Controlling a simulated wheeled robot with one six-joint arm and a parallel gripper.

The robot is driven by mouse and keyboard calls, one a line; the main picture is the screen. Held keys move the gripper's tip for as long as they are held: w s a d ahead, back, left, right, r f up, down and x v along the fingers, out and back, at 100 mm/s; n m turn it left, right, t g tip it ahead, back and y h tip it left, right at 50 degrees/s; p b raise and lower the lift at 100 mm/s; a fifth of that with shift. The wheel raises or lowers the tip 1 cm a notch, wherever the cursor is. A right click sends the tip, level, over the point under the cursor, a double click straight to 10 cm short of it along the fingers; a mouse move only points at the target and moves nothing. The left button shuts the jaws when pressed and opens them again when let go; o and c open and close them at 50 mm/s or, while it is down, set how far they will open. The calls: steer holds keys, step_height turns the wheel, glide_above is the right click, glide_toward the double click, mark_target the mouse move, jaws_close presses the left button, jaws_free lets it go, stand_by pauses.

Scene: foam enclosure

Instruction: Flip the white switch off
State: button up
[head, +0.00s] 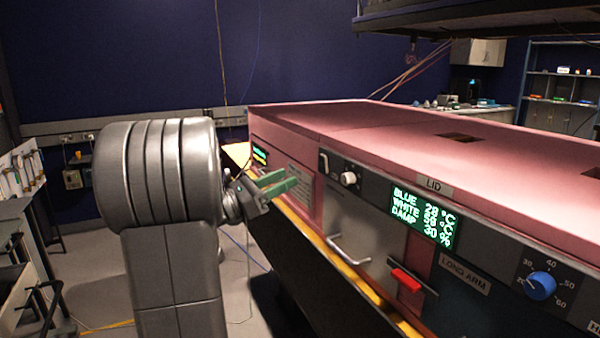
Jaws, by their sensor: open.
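The pink foam enclosure (420,150) fills the right half of the head view. On the dark strip of its front are a small upright white lever (323,162) and, right of it, a round white knob (348,179). Which of them is the white switch, and its on or off position, I cannot tell for sure. My gripper (285,182), with green fingers, is open and appears empty. It is in front of the enclosure's left part, left of the white lever and apart from it in the picture.
Below are a metal handle (348,250) and a red handle (406,280). A blue dial (540,286) is far right. A yellow edge (310,240) runs along the front.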

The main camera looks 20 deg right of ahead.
mark_target(322, 160)
steer(key=v, duration=0.5)
steer(key=shift+d, duration=0.15)
steer(key=x, duration=1.3)
steer(key=shift+w+d+r+p, duration=0.1)
steer(key=shift+d+r+p, duration=0.05)
steer(key=shift+d+p, duration=0.2)
steer(key=shift+a, duration=0.1)
